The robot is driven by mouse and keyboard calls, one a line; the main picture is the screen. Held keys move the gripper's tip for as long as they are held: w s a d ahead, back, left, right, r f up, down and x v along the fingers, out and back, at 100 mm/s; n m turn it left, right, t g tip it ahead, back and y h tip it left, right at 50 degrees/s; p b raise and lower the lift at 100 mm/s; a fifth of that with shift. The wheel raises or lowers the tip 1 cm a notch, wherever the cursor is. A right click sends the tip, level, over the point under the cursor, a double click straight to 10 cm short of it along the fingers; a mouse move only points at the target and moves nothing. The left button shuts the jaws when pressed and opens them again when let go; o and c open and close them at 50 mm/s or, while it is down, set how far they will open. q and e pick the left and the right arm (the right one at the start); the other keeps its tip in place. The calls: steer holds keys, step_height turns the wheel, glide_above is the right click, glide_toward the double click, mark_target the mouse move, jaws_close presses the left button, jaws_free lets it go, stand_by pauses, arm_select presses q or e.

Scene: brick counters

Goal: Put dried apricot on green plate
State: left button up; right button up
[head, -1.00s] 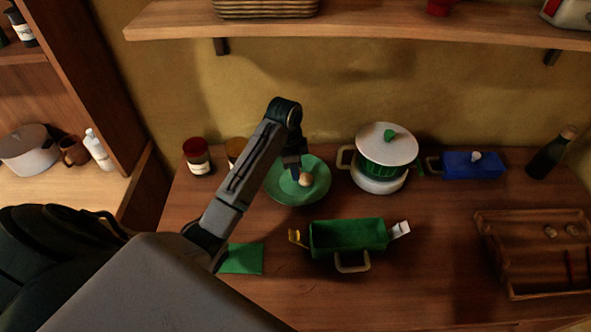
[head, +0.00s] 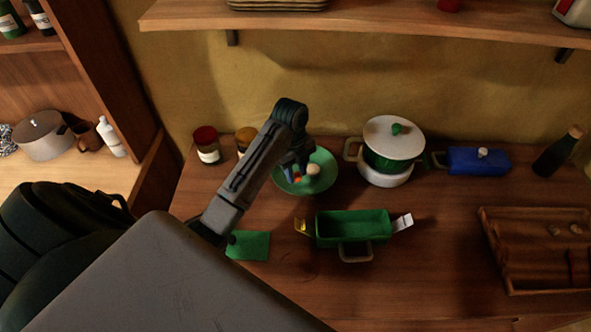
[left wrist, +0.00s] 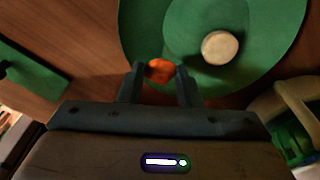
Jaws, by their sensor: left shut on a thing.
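The green plate (head: 325,160) lies on the wooden counter, left of the white-lidded pot. My left gripper (head: 297,178) is at the plate's near left part in the head view. In the left wrist view my left gripper (left wrist: 160,82) is shut on the orange dried apricot (left wrist: 158,70), which shows between its fingertips over the plate's edge. The apricot also shows as a small orange spot in the head view (head: 298,180). I cannot tell whether it touches the plate. A pale round item (left wrist: 220,47) sits on the plate. My right gripper is not in view.
A green pan (head: 352,228) with a handle stands in front of the plate. The white-lidded pot (head: 393,138), a blue box (head: 479,160) and a dark bottle (head: 557,152) stand to the right. Two jars (head: 207,145) stand at the left. A wooden tray (head: 540,285) lies at the far right.

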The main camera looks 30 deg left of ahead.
arm_select(q)
glide_above(295, 171)
steer(key=shift+s+d+f+b, duration=0.15)
steer(key=shift+s+d+b, duration=0.05)
steer(key=shift+s+b, duration=0.1)
steer(key=shift+w+a, duration=0.15)
steer(key=shift+w, duration=0.05)
steer(key=shift+f, duration=0.2)
step_height(295, 171, down, 2)
steer(key=shift+f+p, duration=0.1)
steer(key=shift+p, duration=0.75)
steer(key=shift+f, duration=0.55)
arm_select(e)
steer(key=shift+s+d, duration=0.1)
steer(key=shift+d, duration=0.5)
arm_select(q)
steer(key=shift+f, duration=0.1)
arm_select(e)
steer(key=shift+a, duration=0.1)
arm_select(q)
steer(key=o, duration=0.9)
steer(key=shift+o, duration=0.2)
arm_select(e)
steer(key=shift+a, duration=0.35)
